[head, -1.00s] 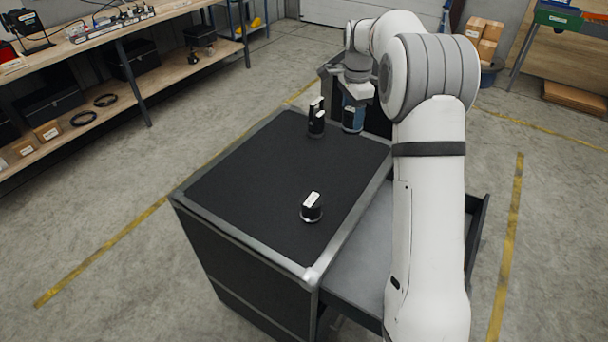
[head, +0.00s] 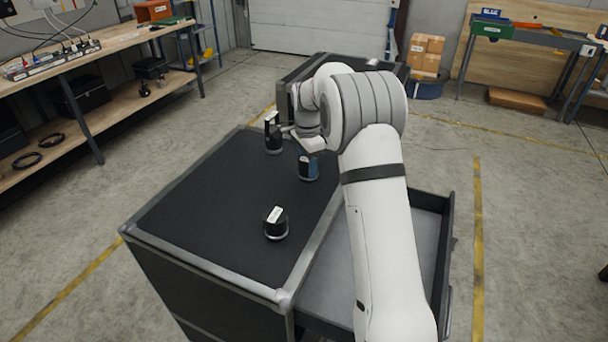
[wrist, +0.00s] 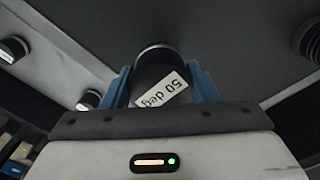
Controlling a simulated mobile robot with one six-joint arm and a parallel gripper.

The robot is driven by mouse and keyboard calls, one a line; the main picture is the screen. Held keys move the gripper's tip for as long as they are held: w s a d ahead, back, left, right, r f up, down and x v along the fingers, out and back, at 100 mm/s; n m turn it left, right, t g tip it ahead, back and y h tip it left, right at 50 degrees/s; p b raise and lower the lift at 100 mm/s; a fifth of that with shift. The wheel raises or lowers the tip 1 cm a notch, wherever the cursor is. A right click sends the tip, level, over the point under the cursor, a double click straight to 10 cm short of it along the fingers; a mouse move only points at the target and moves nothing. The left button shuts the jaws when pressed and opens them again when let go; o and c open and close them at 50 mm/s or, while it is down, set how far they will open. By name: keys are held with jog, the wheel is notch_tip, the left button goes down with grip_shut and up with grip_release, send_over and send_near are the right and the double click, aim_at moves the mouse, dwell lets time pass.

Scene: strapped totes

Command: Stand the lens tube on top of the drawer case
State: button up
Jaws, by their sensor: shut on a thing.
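The drawer case (head: 190,215) is black with grey metal edges; its right-hand drawer (head: 335,270) is pulled open. My gripper (head: 308,167), with blue fingers, is over the far right part of the case top. It is shut on a dark cylinder, the lens tube (wrist: 158,68), whose white label reads "50 deg" in the wrist view. The tube looks upright and its lower end is close to the top; I cannot tell whether it touches. A taller black piece (head: 273,135) with a white label stands to its left. A short black cylinder (head: 276,225) with a white label stands nearer.
Behind my arm is another dark case (head: 295,75). A wooden workbench (head: 100,45) runs along the left. Cardboard boxes (head: 425,50) stand at the back. The left part of the case top is bare.

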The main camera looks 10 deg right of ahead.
aim_at(307, 174)
jog(key=shift+f+p, duration=0.35)
jog(key=shift+f, duration=1.55)
jog(key=shift+f, duration=0.15)
jog(key=o, duration=1.2)
jog(key=shift+c, duration=0.2)
